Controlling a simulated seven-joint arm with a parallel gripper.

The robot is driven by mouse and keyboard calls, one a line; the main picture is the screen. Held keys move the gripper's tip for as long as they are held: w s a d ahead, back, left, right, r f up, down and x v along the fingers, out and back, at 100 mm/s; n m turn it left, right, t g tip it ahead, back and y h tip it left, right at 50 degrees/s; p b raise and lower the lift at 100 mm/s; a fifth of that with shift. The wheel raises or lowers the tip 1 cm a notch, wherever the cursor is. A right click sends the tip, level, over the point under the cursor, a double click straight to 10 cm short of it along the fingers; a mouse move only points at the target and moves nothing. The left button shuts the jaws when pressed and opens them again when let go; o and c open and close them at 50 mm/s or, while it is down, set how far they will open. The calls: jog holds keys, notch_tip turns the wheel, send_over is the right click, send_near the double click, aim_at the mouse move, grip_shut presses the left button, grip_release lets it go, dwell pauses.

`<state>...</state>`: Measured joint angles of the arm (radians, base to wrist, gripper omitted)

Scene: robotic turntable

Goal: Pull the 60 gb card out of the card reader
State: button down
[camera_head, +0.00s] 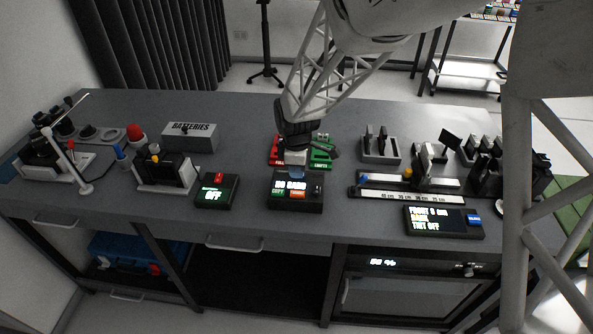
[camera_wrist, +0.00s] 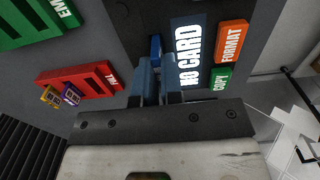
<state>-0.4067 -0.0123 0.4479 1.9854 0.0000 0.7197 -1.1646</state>
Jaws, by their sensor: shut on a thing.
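The card reader (camera_head: 296,204) is a black box at the middle of the counter. Its screen reads "NO CARD", above a green COPY and an orange FORMAT button; it also shows in the wrist view (camera_wrist: 190,90). My gripper (camera_head: 296,170) is just above and behind the reader's back edge. In the wrist view, my gripper (camera_wrist: 152,85) is shut on a small blue card (camera_wrist: 155,48), mostly hidden between the fingers. Its label cannot be read, and whether its tip still touches the slot is unclear.
Behind the reader are a red FULL rack (camera_wrist: 80,88), with yellow and purple cards at one end, and a green EMPTY rack (camera_head: 321,157). A black box with a red button (camera_head: 216,190) stands left. A slotted grey holder (camera_head: 380,151) and a long labelled strip stand right.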

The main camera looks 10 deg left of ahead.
jog(key=shift+r, duration=0.9)
jog(key=shift+r, duration=1.05)
jog(key=shift+w, duration=0.1)
